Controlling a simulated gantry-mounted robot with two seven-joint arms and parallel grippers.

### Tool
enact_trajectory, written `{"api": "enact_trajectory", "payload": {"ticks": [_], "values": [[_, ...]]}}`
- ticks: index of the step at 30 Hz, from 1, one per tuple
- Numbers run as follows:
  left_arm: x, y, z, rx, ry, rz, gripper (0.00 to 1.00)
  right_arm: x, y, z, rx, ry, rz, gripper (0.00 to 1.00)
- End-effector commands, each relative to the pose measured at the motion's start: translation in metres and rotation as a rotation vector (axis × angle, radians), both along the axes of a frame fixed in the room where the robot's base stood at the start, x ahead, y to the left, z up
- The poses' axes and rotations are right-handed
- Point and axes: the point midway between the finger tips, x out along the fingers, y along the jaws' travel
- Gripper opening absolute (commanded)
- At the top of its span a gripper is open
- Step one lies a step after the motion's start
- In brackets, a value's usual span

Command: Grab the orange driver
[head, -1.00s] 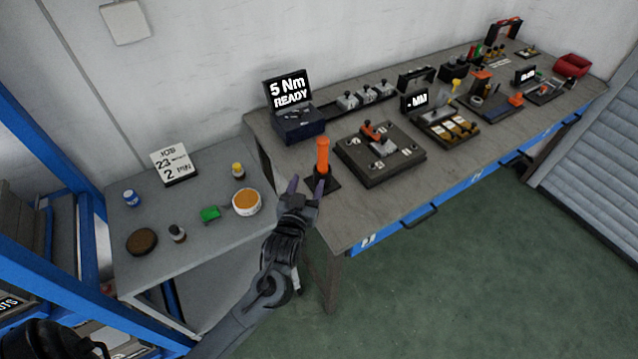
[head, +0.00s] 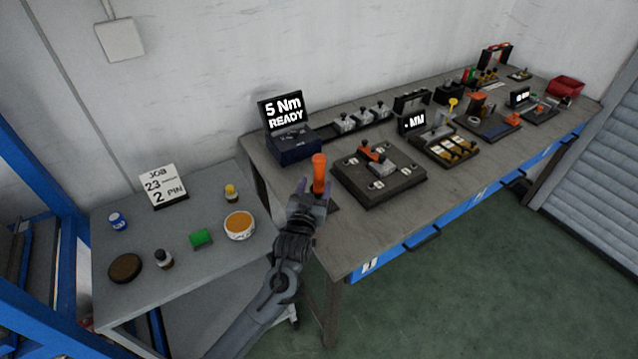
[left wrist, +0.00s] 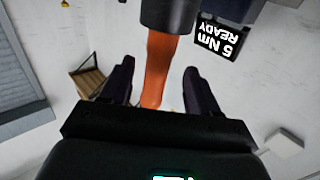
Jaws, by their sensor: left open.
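The orange driver (head: 319,172) stands upright at the left front corner of the workbench. Its lower part is hidden behind my left gripper in the head view. My left gripper (head: 312,194) is at the driver, with its fingers close to the handle. In the left wrist view the orange handle (left wrist: 158,70) lies between the two dark fingers of the left gripper (left wrist: 158,85), with a visible gap on each side. The left gripper is open. My right gripper is not in view.
A display reading "5 Nm READY" (head: 284,113) stands on a dark blue box behind the driver. A dark fixture plate (head: 378,185) is close on its right. The grey side table (head: 195,280) holds a white bowl (head: 240,226) and several small items.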

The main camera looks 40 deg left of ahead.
Motion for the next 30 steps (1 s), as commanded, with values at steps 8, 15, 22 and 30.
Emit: {"api": "enact_trajectory", "payload": {"ticks": [8, 15, 22, 30], "values": [[0.032, 0.014, -0.001, 0.002, -0.001, 0.001, 0.61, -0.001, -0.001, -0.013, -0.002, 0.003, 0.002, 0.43], [0.039, 0.017, 0.0, 0.0, 0.0, 0.0, 0.61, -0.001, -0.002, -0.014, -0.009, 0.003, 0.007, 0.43], [0.038, 0.016, 0.0, 0.0, 0.0, 0.0, 0.44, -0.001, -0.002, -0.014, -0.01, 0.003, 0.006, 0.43], [0.038, 0.016, 0.0, 0.0, 0.0, 0.0, 0.02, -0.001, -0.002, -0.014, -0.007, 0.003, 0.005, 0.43]]}}
